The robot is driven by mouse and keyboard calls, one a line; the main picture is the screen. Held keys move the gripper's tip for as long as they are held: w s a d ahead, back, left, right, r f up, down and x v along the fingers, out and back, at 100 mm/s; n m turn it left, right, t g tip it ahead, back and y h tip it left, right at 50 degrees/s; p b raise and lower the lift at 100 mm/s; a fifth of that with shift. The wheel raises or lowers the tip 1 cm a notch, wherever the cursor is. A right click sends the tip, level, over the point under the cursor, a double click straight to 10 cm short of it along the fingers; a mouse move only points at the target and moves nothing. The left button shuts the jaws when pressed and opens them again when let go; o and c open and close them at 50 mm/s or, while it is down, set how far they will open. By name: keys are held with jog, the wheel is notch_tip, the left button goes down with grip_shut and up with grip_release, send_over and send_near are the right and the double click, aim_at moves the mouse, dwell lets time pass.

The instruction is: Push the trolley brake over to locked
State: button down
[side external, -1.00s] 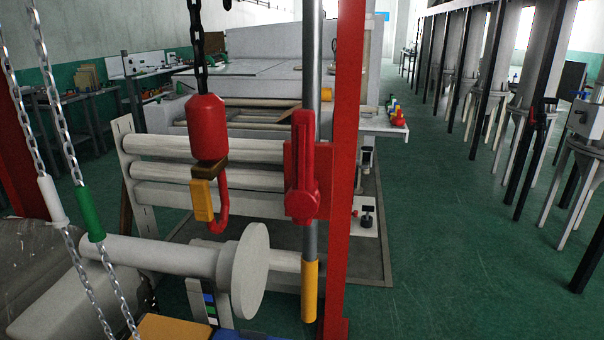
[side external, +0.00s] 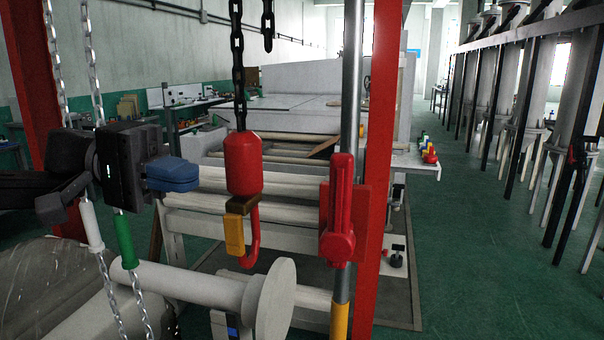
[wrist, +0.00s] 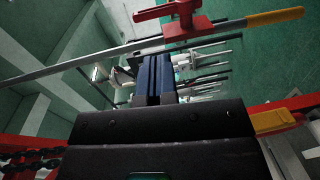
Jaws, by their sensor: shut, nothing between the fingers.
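A red lever (side external: 340,205) stands upright on a red plate (side external: 362,215), apparently the trolley brake. It is by a grey upright pole (side external: 351,90) with a yellow lower end (side external: 339,322), beside a red post. In the wrist view the red lever (wrist: 155,12) and grey pole (wrist: 105,62) lie beyond my fingers. My gripper (side external: 190,174) is at the left in the side view, its blue fingers shut and empty, pointing right. It is well apart from the lever, with the red hook block between them in the picture. The blue fingertips (wrist: 153,58) also show in the wrist view.
A red hook block (side external: 243,165) with a yellow latch (side external: 234,235) hangs on a black chain. Two pale chains (side external: 97,70) with white and green sleeves hang near my gripper. Pale rollers (side external: 205,220) and a large round-ended roller (side external: 275,300) lie below.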

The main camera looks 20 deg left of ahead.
jog(key=w+h, duration=0.1)
send_near(330, 168)
jog(key=d, duration=0.2)
jog(key=d+f, duration=0.1)
jog(key=d, duration=0.4)
jog(key=shift+w+d+f, duration=0.2)
jog(key=shift+w+f, duration=0.05)
jog(key=shift+w, duration=0.15)
jog(key=shift+d+r+y, duration=0.25)
jog(key=shift+d+y, duration=0.3)
jog(key=shift+y, duration=0.25)
jog(key=shift+d+r, duration=0.15)
jog(key=shift+d, duration=1.95)
jog(key=shift+d+f, duration=0.2)
jog(key=shift+d, duration=0.25)
jog(key=shift+d+f, duration=0.25)
jog(key=shift+d, duration=0.25)
